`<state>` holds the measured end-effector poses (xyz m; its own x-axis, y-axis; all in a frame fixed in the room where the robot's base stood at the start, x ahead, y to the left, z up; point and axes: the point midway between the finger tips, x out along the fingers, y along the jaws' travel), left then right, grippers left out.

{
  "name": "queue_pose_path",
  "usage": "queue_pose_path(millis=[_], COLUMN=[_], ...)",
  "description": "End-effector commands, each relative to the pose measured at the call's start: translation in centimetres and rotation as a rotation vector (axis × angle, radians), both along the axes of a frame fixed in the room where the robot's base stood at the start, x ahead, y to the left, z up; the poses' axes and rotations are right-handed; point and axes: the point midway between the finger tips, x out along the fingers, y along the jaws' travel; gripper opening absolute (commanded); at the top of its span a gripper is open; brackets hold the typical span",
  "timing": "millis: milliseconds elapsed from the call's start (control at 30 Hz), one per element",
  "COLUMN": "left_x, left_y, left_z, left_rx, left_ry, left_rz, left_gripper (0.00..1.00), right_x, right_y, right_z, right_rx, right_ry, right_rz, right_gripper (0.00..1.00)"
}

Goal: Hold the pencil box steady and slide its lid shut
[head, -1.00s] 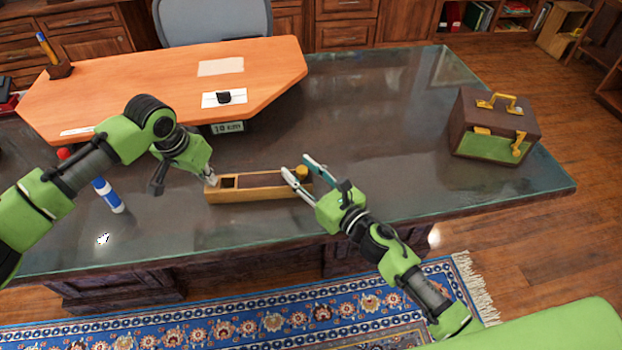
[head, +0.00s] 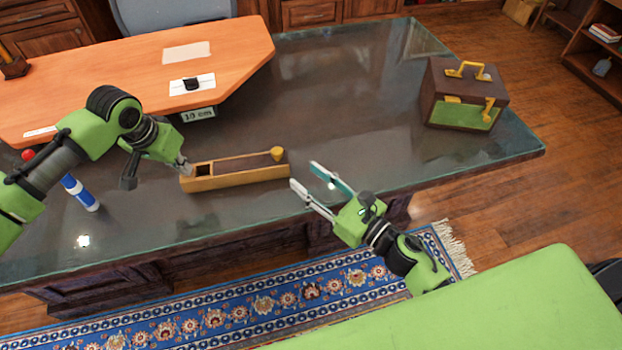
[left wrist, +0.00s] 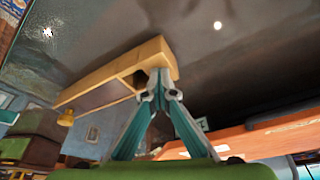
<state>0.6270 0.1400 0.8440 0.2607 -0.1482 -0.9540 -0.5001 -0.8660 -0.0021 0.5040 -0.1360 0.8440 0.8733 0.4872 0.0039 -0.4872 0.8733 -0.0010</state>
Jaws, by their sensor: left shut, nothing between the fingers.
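The long wooden pencil box (head: 235,180) lies on the dark desk. Its lid (head: 240,162) covers most of the top, with a yellow knob (head: 277,153) at the right end. A small dark opening (head: 204,170) shows at the left end. My left gripper (head: 187,170) is shut with its tips at the box's left end. In the left wrist view its closed fingertips (left wrist: 160,88) are against or very near the end of the box (left wrist: 120,68); contact is unclear. My right gripper (head: 304,174) is open and empty, right of the box and apart from it.
An orange board (head: 130,80) lies behind the box, with a "10 cm" label (head: 198,115) at its edge. A blue and white cylinder (head: 80,192) is by my left arm. A brown and green case (head: 465,95) stands at the right. The desk between box and case is clear.

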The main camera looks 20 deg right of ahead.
Motion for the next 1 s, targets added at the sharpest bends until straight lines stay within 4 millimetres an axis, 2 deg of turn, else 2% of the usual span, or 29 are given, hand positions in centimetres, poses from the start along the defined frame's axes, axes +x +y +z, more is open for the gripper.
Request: queue_pose_path(millis=[33, 367, 1000], left_x=[-0.5, -0.5, -0.2], left_y=[0.1, 0.1, 0.0], left_z=[-0.8, -0.5, 3.9], left_rx=[0.006, 0.007, 0.001], left_ry=[0.016, 0.016, 0.006], left_rz=[-0.001, -0.001, -0.001], left_gripper=[0.00, 0.00, 0.00], right_x=[0.0, 0.0, 0.0], right_y=[0.0, 0.0, 0.0], right_z=[-0.1, 0.3, 5.5], right_rx=[0.000, 0.001, 0.001], right_ry=[0.000, 0.000, 0.000], right_rz=[0.000, 0.000, 0.000], right_gripper=[0.37, 0.37, 0.37])
